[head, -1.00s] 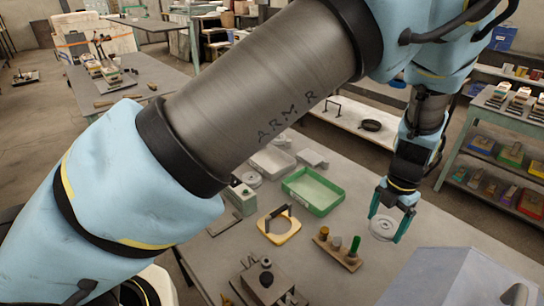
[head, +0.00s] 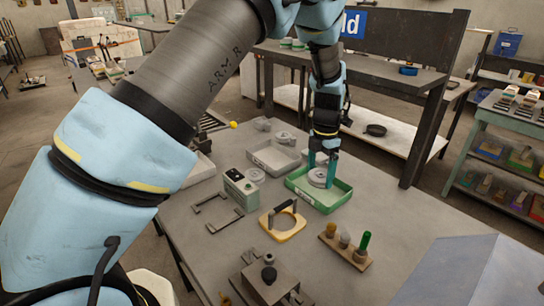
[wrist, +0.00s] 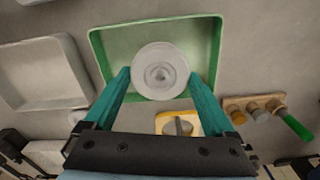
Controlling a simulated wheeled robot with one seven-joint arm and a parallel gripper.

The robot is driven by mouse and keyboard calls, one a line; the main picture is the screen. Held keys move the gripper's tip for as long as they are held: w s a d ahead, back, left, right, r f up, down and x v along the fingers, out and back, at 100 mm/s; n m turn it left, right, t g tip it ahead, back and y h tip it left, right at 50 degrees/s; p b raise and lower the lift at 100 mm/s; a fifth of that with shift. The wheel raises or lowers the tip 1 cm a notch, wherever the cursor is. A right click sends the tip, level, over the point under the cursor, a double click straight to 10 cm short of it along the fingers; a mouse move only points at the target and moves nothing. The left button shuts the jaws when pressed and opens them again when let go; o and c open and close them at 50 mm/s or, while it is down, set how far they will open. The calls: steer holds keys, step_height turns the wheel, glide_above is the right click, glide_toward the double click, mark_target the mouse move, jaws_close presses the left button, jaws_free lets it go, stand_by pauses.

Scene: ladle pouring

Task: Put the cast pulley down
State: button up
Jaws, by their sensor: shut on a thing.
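The cast pulley (head: 320,177) is a pale grey stepped disc. My gripper (head: 322,162) is shut on it over the green tray (head: 327,207). In the wrist view the pulley (wrist: 160,71) sits between my two teal fingertips (wrist: 160,80), flat side facing the camera, with the green tray (wrist: 103,50) around and below it. The tray looks otherwise empty. I cannot tell whether the pulley touches the tray floor or hangs a little above it.
A grey tray (head: 272,168) stands left of the green tray. A yellow ring fixture (head: 283,236) and a wooden block with several handled tools (head: 330,249) stand nearer. A green-grey box (head: 240,188) is at left. Bare table lies to the right.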

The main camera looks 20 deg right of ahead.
steer(key=b, duration=0.1)
glide_above(272, 160)
steer(key=shift+s, duration=0.4)
steer(key=shift+w+f+b, duration=0.15)
steer(key=shift+f+b, duration=0.4)
steer(key=shift+f, duration=0.3)
steer(key=shift+w+f+b, duration=0.1)
steer(key=shift+f+b, duration=0.4)
steer(key=shift+f, duration=0.35)
steer(key=shift+f, duration=0.2)
steer(key=o, duration=1.2)
steer(key=shift+o, duration=0.2)
steer(key=shift+r, duration=0.1)
